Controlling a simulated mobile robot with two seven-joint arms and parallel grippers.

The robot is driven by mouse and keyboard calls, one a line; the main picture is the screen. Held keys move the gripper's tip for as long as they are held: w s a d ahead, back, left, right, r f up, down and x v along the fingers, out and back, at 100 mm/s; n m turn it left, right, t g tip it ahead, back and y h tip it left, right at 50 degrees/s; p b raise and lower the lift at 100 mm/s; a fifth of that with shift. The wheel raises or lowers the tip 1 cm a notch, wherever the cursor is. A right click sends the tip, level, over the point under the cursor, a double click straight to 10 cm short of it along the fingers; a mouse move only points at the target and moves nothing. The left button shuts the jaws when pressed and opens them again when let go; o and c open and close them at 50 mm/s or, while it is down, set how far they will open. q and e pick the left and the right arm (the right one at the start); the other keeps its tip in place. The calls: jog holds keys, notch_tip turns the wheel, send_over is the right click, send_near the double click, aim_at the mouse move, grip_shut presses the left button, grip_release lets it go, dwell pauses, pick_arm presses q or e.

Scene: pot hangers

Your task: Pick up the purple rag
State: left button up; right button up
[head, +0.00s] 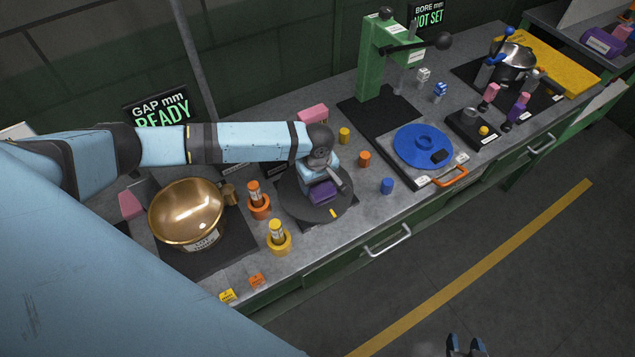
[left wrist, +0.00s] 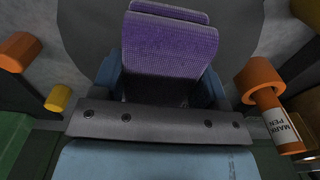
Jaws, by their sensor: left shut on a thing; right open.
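The purple rag (head: 322,191) is a folded, textured cloth over the dark round plate (head: 295,200) on the workbench. My left gripper (head: 322,180) reaches down over that plate and is shut on the rag. In the left wrist view the rag (left wrist: 170,45) stands up between the two blue fingers of the left gripper (left wrist: 160,85). The lower part of the rag is dark and partly hidden by the gripper. I cannot tell whether the rag touches the plate. My right gripper (head: 466,345) shows at the bottom edge, over the floor, with its fingertips apart and empty.
A brass pot (head: 187,212) stands left of the plate. An orange marker holder (head: 259,206) and a yellow one (head: 278,242) are close by. Small orange (head: 364,159) and blue (head: 387,186) cylinders stand to the right. A green press (head: 376,60) rises behind.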

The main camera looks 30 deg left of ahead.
pick_arm(q)
jog(key=shift+r, duration=0.1)
notch_tip(320, 180, up, 20)
jog(key=b, duration=0.1)
jog(key=shift+o, duration=0.3)
